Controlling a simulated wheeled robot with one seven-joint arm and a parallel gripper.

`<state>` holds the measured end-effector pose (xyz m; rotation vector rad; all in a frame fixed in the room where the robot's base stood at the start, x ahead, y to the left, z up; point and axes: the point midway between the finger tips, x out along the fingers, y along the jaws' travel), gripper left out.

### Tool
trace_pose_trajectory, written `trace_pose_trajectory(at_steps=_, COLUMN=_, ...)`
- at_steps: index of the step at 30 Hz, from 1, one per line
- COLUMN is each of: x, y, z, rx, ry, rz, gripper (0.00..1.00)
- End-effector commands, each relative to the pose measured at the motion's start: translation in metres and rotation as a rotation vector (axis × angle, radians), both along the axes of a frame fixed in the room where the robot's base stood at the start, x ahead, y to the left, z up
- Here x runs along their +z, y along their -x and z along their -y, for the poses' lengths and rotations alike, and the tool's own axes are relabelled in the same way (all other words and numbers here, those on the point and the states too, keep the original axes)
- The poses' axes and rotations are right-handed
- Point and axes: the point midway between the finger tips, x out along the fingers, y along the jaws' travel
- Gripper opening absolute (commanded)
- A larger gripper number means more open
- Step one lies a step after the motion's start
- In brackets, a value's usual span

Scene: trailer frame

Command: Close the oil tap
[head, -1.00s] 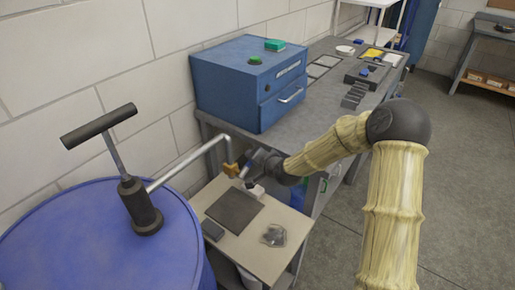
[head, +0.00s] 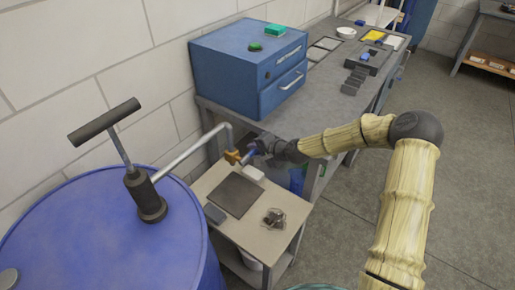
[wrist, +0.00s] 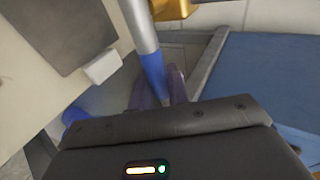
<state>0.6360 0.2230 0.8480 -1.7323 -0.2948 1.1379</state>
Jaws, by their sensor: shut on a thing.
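The brass oil tap (head: 233,157) sits at the end of a grey pipe (head: 195,152) coming from the pump on the blue drum. Its lever is silver with a blue grip (head: 248,154) and points to the right in the head view. In the wrist view the brass body (wrist: 172,9) is at the top, with the silver lever (wrist: 140,26) and blue grip (wrist: 153,68) running down from it. My gripper (head: 256,148) is shut on the blue grip, and its dark fingers (wrist: 160,88) stand on both sides of it. The grip's far end is hidden.
The blue drum (head: 110,240) with its hand pump (head: 145,195) is at left. A small table (head: 225,242) below the tap holds a dark plate (head: 236,195), a white block (head: 253,173) and small items. A blue drawer cabinet (head: 230,80) stands on the workbench (head: 345,100). The floor at right is clear.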

Motion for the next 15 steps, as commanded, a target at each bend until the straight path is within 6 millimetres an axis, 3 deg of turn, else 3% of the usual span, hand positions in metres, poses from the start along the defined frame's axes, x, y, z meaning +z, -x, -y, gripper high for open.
trace_pose_trajectory(at_steps=5, x=-0.0001, y=-0.0009, z=0.0010, rx=-0.004, ry=-0.001, rz=-0.001, gripper=0.00)
trace_pose_trajectory(at_steps=6, x=-0.0002, y=-0.0009, z=0.0011, rx=-0.004, ry=-0.001, rz=-0.001, gripper=0.23)
trace_pose_trajectory(at_steps=7, x=-0.0002, y=-0.0009, z=0.0010, rx=-0.004, ry=-0.001, rz=-0.001, gripper=0.25)
trace_pose_trajectory(at_steps=15, x=0.0000, y=-0.0002, z=0.0011, rx=-0.002, ry=0.001, rz=0.000, gripper=0.25)
